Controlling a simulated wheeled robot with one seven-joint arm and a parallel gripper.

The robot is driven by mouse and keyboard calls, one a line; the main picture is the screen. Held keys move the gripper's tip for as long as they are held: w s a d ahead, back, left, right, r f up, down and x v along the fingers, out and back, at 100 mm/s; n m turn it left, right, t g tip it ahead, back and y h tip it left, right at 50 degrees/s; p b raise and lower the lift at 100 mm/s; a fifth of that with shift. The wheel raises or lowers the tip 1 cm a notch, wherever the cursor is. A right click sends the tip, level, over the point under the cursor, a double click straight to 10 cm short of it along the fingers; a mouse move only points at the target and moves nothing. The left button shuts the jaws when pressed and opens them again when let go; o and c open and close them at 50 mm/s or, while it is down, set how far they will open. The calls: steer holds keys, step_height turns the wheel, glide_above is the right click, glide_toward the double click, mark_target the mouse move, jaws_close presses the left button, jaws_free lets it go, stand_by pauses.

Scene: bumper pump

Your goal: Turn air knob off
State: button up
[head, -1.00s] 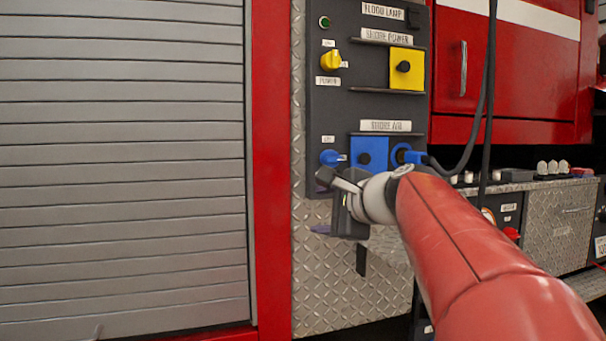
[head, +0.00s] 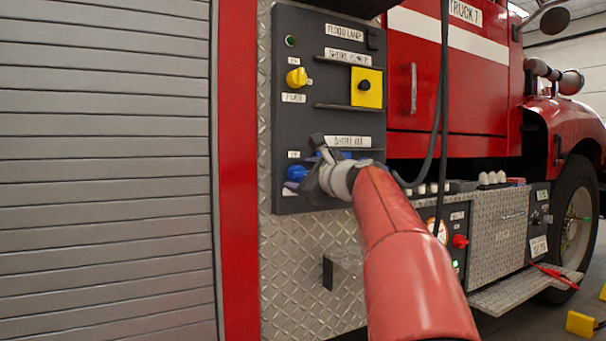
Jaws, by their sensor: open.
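The blue air knob (head: 296,172) sits at the lower left of the dark control panel (head: 309,112), below a small white label. My gripper (head: 304,165) is open in front of the panel, just right of the knob and overlapping its right edge in the picture. One dark finger shows above and another part shows below beside the knob. I cannot tell whether it touches the knob. My wrist and gripper hide most of the blue shore air plate and its socket (head: 347,154).
A yellow power knob (head: 296,77) and yellow plate (head: 366,87) sit higher on the panel. A dark shelf bracket (head: 342,270) juts out below. Black cables (head: 441,110) hang at the right. A grey shutter (head: 105,170) stands left.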

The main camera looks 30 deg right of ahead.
steer(key=c, duration=1)
steer(key=shift+n, duration=0.3)
steer(key=n+b, duration=0.1)
steer(key=n, duration=0.2)
steer(key=shift+n, duration=0.4)
steer(key=n+b, duration=0.1)
steer(key=n, duration=0.3)
steer(key=shift+a+h, duration=0.1)
steer(key=shift+h, duration=0.2)
steer(key=n+b, duration=0.1)
steer(key=n, duration=0.3)
steer(key=shift+g, duration=0.3)
steer(key=n+h+b, duration=0.1)
steer(key=n, duration=0.3)
steer(key=shift+n, duration=0.4)
